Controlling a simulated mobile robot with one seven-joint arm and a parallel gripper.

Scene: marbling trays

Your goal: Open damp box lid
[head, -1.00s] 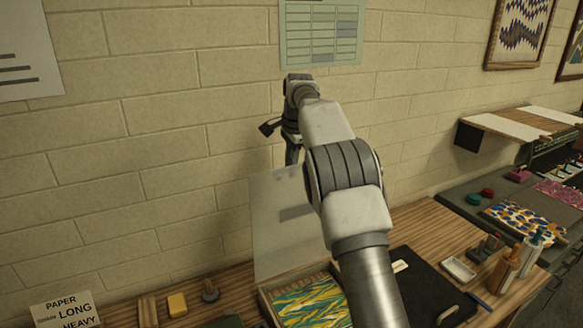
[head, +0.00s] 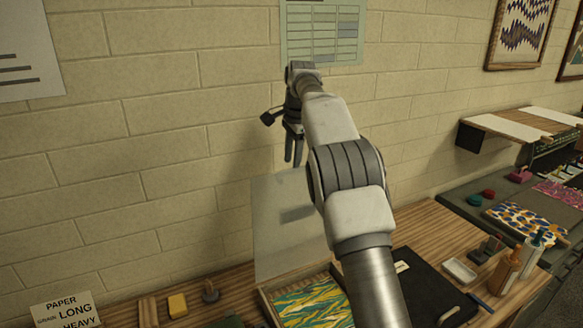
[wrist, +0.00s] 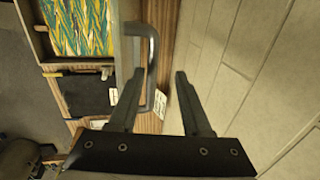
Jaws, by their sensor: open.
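The damp box (head: 268,302) is a shallow wooden box on the bench, with green, yellow and white marbled paper inside. Its lid (head: 275,240), a pale translucent panel, stands raised and nearly upright at the box's back, near the wall. A grey bar handle (wrist: 152,65) on the lid shows in the wrist view, where the box (wrist: 42,40) is at upper left. My gripper (head: 294,163) is above the lid's top edge by the wall, fingers apart and empty. In the wrist view my gripper (wrist: 160,78) is close to the handle, which is not clearly between the fingers.
The block wall (head: 130,170) is close behind my gripper. A black board (head: 430,285) with a label lies right of the box. A yellow block (head: 177,305) and a paper sign (head: 65,312) are at left. Bottles (head: 507,270) and a white dish (head: 459,271) stand at right.

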